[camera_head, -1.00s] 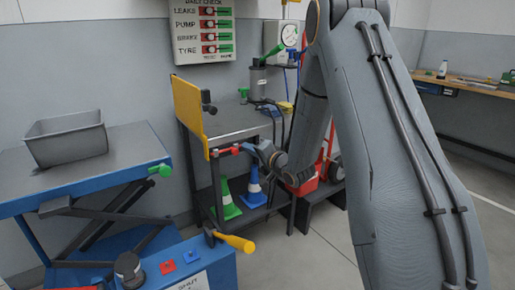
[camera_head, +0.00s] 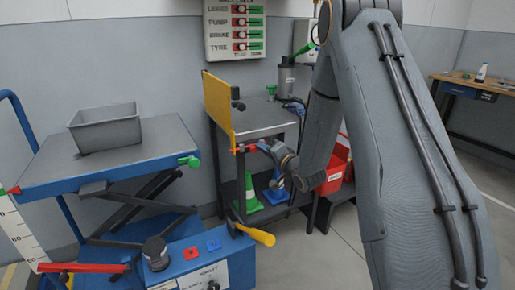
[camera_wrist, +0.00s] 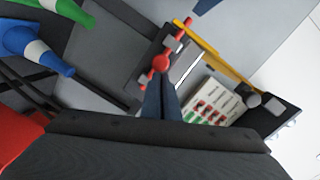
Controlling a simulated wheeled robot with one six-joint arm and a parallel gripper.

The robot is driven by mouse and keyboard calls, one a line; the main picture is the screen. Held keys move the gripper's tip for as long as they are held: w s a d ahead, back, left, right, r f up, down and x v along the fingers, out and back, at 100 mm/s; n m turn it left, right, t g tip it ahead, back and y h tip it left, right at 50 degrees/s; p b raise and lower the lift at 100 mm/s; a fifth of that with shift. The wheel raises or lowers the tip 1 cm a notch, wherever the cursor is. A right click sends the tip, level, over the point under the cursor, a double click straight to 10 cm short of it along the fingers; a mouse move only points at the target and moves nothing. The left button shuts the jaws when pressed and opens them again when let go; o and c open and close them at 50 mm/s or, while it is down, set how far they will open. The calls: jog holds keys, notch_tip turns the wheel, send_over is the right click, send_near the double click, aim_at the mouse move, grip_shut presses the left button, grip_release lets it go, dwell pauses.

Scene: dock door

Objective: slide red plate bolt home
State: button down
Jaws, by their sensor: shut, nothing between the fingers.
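The red bolt (camera_head: 243,149) sits at the lower edge of a yellow plate (camera_head: 217,108) on the grey cart. In the wrist view the red bolt (camera_wrist: 184,28) is a rod with a round red knob (camera_wrist: 161,63), running through grey brackets. My gripper (camera_head: 264,147) is at the right end of the bolt in the head view. In the wrist view my gripper (camera_wrist: 161,88) is shut and empty, its dark fingertips right at the knob. I cannot tell whether they touch it. The fingers hide part of the bolt's near end.
The cart (camera_head: 268,131) carries a grey cylinder (camera_head: 286,79), with green and blue cones (camera_head: 276,190) below. A blue lift table (camera_head: 60,178) with a grey bin (camera_head: 105,130) stands left. A blue box with a yellow-handled lever (camera_head: 255,235) is in front.

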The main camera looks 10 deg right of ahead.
jog(key=shift+s+f, duration=0.1)
jog(key=s+d+r+p, duration=0.2)
jog(key=s+d, duration=0.4)
jog(key=s, duration=0.3)
jog(key=shift+d+r, duration=0.2)
jog(key=shift+r, duration=0.3)
jog(key=shift+a, duration=0.1)
